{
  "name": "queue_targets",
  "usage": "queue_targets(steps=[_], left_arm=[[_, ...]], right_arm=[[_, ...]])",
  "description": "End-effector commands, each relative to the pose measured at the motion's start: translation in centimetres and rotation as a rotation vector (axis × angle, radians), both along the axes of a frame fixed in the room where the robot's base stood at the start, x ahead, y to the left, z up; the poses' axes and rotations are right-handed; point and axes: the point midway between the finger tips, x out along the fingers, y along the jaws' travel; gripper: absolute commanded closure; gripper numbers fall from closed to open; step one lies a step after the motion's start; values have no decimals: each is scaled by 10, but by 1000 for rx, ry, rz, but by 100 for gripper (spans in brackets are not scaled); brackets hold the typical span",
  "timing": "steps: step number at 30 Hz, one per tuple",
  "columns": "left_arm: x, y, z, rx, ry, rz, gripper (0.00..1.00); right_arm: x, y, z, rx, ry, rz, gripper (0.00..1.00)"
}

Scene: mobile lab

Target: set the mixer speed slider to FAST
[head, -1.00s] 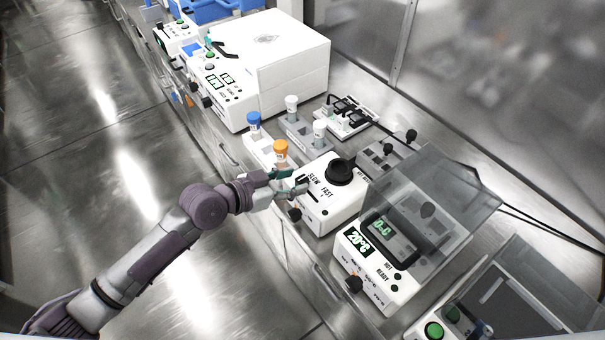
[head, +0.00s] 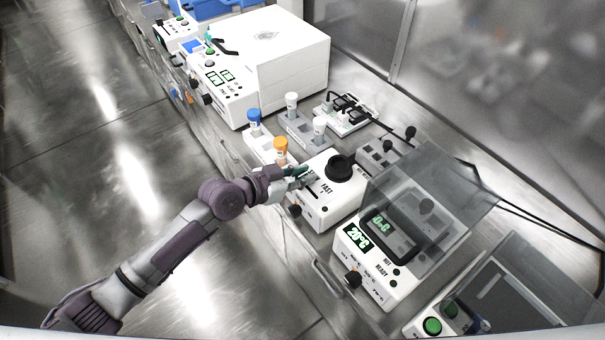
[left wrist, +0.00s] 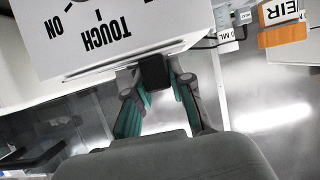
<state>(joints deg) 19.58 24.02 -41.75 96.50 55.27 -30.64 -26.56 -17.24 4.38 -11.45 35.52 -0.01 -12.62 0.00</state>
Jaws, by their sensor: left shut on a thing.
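The white mixer (head: 330,209) has a round black top (head: 341,167) and the word FAST on its upper face. In the left wrist view the mixer (left wrist: 130,45) appears upside down, with ON and TOUCH legible. There the left fingers (left wrist: 157,90) are shut on a small black block, the slider handle (left wrist: 154,72), at the mixer's edge. The slider's exact position along its slot is hidden in the head view. My right gripper is not in view.
An orange-capped tube (head: 281,146) stands in a rack close behind the left gripper. Blue-capped (head: 254,116) and white-capped tubes (head: 291,101) stand nearby. A heater reading 20°C (head: 357,237) with a clear shield is right of the mixer. A black knob (head: 296,211) juts out below the gripper.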

Motion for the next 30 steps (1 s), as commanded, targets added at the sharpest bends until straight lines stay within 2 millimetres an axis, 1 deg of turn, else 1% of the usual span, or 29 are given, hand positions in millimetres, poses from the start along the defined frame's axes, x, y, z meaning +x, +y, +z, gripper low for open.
queue_targets(steps=[5, 7, 12, 16, 18, 26, 27, 29, 30], left_arm=[[0, 0, 0, 0, 0, 0, 100], [-3, -2, 1, 0, 2, -1, 100], [-27, -20, 4, -1, 5, -3, 100], [-42, -30, 2, 1, 4, -1, 100], [-45, -32, 1, 1, 3, -1, 100], [-46, -33, -1, 0, 4, -3, 100], [-46, -33, -1, 0, 4, -3, 73], [-46, -33, -1, 0, 4, -3, 63], [-46, -33, -1, 0, 4, -3, 56]], right_arm=[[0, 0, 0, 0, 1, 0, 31], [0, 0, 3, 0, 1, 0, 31], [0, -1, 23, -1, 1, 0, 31], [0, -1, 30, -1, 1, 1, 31], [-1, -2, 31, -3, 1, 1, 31], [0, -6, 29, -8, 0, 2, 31], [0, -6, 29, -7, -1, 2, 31], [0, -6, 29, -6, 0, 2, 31], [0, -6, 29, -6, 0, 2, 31]])
